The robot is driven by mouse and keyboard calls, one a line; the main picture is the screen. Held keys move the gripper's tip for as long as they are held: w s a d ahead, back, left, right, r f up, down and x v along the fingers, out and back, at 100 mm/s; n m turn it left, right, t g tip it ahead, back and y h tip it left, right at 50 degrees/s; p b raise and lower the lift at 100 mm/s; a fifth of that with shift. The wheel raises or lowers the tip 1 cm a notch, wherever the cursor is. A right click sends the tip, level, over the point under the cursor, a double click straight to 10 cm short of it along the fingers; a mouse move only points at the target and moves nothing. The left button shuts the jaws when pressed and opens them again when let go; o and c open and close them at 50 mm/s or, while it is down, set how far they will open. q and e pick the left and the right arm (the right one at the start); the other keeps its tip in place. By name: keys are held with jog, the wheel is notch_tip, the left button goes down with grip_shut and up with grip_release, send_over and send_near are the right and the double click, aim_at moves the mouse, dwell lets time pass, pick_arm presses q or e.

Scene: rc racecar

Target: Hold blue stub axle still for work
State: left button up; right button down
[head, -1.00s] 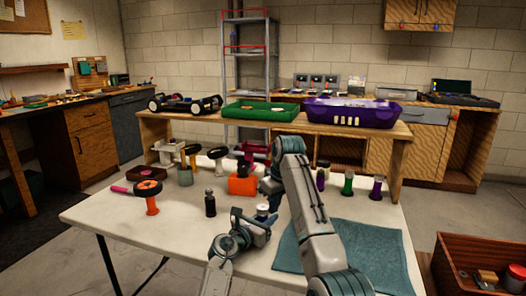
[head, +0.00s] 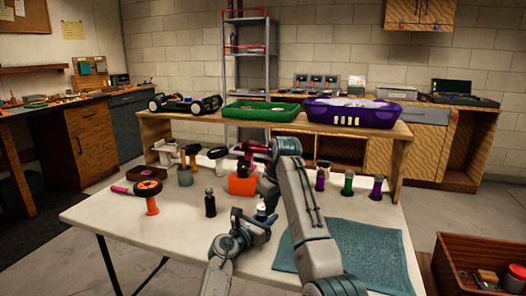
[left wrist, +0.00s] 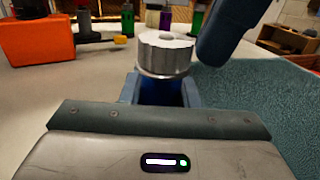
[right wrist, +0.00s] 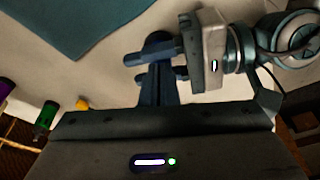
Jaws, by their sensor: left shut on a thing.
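The blue stub axle (left wrist: 160,93) is mostly hidden between the fingers of my left gripper (head: 262,222), which is shut on it above the white table. A silver ribbed cap or nut (left wrist: 165,52) sits upright at its top in the left wrist view. It shows as a small pale spot in the head view (head: 262,208). My right gripper (head: 267,190) points down close beside the cap. Its fingers (right wrist: 160,45) are together, near the left gripper's fingers in the right wrist view. I see nothing clearly held in it, and cannot tell whether it touches the cap.
An orange block (head: 242,185), a black bottle-shaped piece (head: 210,204) and an orange-and-black wheel tool (head: 149,194) stand left of the grippers. Purple (head: 320,180), green (head: 347,185) and violet (head: 376,188) posts stand right.

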jog(key=shift+s+a, duration=0.25)
jog(key=shift+a, duration=0.3)
jog(key=shift+s, duration=0.1)
jog(key=w+a+v, duration=0.1)
jog(key=v, duration=0.4)
jog(key=shift+s+d+r, duration=0.3)
jog(key=shift+s+r, duration=0.05)
jog(key=shift+r, duration=0.2)
dwell(0.3)
notch_tip(320, 180, down, 6)
jog(key=w+d, duration=0.2)
dwell(0.8)
